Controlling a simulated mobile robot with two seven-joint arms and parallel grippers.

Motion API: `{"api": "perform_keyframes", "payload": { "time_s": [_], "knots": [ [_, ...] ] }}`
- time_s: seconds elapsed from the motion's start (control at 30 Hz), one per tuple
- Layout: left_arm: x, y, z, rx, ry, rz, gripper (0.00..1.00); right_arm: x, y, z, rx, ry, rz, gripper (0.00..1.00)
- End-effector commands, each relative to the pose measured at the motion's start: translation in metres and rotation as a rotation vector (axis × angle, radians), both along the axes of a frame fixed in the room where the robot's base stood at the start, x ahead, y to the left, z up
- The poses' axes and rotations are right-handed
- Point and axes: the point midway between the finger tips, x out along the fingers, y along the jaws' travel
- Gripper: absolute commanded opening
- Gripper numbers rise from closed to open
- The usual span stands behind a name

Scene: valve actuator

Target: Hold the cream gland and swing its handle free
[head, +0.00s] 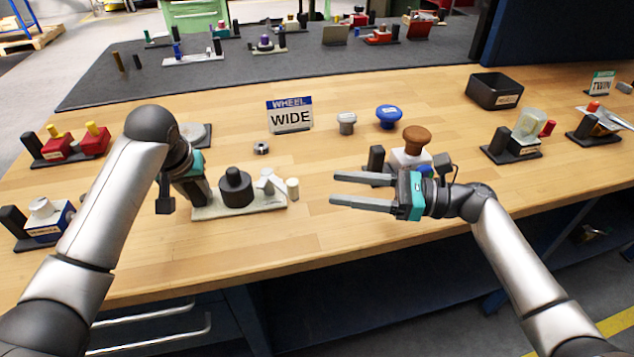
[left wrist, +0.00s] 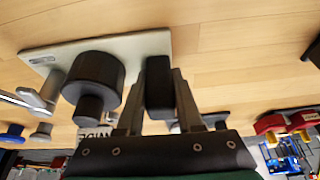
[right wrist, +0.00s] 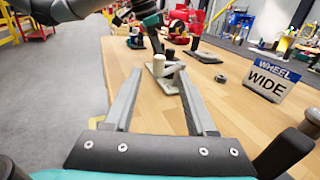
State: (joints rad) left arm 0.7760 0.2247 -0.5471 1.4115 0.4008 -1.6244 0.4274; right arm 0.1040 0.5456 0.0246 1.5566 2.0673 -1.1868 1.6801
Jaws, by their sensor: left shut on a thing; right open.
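The cream gland has a flat cream base plate (head: 225,211) with a round black stepped body (head: 236,188) in its middle. A pale grey lever-like part (head: 266,183) and a short cream cylinder (head: 292,188) stand at its right end. My left gripper (head: 196,190) is shut on the black upright block (left wrist: 160,82) at the plate's left end. The block shows between its fingers in the left wrist view. My right gripper (head: 333,188) is open and empty, right of the gland, pointing towards it. In the right wrist view the cream cylinder (right wrist: 159,65) shows beyond the fingertips.
A "WHEEL WIDE" sign (head: 290,115) stands behind. A brown-knobbed fixture (head: 412,150) stands just behind my right gripper. A grey knob (head: 347,123), a blue knob (head: 388,116) and a small metal nut (head: 261,148) lie farther back. The table between gland and right gripper is clear.

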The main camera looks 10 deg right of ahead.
Motion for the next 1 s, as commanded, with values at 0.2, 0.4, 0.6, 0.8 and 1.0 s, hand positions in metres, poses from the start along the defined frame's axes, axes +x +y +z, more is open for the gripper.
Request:
{"api": "perform_keyframes", "payload": {
  "time_s": [0.2, 0.4, 0.6, 0.8, 1.0],
  "knots": [
    [-0.004, -0.003, -0.006, -0.004, 0.017, -0.005, 0.0, -0.011, -0.023, -0.001, -0.001, 0.002, 0.0, 0.56],
    [-0.004, -0.003, -0.006, -0.004, 0.017, -0.005, 0.0, -0.012, -0.027, 0.0, 0.0, 0.0, 0.0, 0.56],
    [-0.004, -0.003, -0.006, -0.004, 0.017, -0.005, 0.0, -0.012, -0.027, 0.0, -0.003, -0.003, -0.001, 0.49],
    [-0.004, -0.003, -0.006, -0.004, 0.017, -0.005, 0.0, 0.002, -0.039, 0.001, -0.157, -0.132, -0.048, 0.26],
    [-0.004, -0.003, -0.006, -0.004, 0.017, -0.005, 0.0, 0.038, -0.08, 0.011, -0.578, -0.477, -0.151, 0.04]
  ]
}}
